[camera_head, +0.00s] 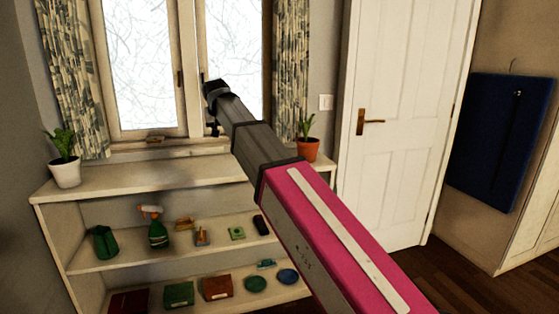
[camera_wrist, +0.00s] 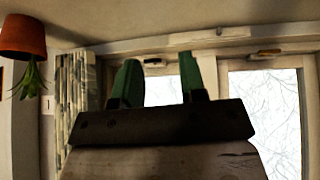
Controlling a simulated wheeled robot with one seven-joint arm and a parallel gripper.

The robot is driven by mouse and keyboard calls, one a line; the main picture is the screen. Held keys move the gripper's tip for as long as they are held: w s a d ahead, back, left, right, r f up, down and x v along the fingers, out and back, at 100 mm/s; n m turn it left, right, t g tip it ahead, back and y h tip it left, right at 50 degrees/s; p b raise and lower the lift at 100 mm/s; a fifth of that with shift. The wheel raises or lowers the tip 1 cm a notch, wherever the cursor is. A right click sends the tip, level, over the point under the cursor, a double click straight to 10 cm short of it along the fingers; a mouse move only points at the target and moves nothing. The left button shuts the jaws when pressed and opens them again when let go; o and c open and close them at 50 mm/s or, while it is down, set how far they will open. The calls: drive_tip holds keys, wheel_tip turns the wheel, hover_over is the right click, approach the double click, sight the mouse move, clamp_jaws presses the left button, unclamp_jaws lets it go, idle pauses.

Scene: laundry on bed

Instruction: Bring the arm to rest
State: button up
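My arm (camera_head: 330,240) reaches from the lower right up and to the left across the head view. Its far end (camera_head: 216,92) is raised in front of the window, above the shelf top. My gripper (camera_wrist: 160,76) shows in the wrist view as two green fingers set apart on a dark bar. It is open, with nothing seen between the fingers. The wrist view is upside down, with the window frame and panes behind the fingers. The fingers cannot be made out clearly in the head view.
A shelf unit (camera_head: 120,185) under the window holds a white-potted plant (camera_head: 65,170), an orange-potted plant (camera_head: 308,148), a spray bottle (camera_head: 157,233) and several small items. The orange pot also shows in the wrist view (camera_wrist: 22,38). A white door (camera_head: 400,90) and blue board (camera_head: 495,140) stand right.

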drive_tip(key=s+d+f+m+g+h, duration=0.1)
drive_tip(key=s+d+f+g, duration=0.1)
drive_tip(key=d+f, duration=1.15)
drive_tip(key=s+d+f+g, duration=0.1)
drive_tip(key=d+f, duration=0.9)
drive_tip(key=f, duration=0.6)
drive_tip(key=s+d+f+m+g, duration=0.2)
drive_tip(key=s+d+f+g, duration=0.1)
drive_tip(key=s+d+f, duration=1.4)
wheel_tip(320, 180, down, 3)
drive_tip(key=shift+d+r+g, duration=0.1)
drive_tip(key=shift+d+g, duration=0.2)
drive_tip(key=shift+d, duration=0.4)
drive_tip(key=shift+s, duration=0.1)
drive_tip(key=shift+a+r, duration=0.1)
drive_tip(key=shift+a, duration=0.25)
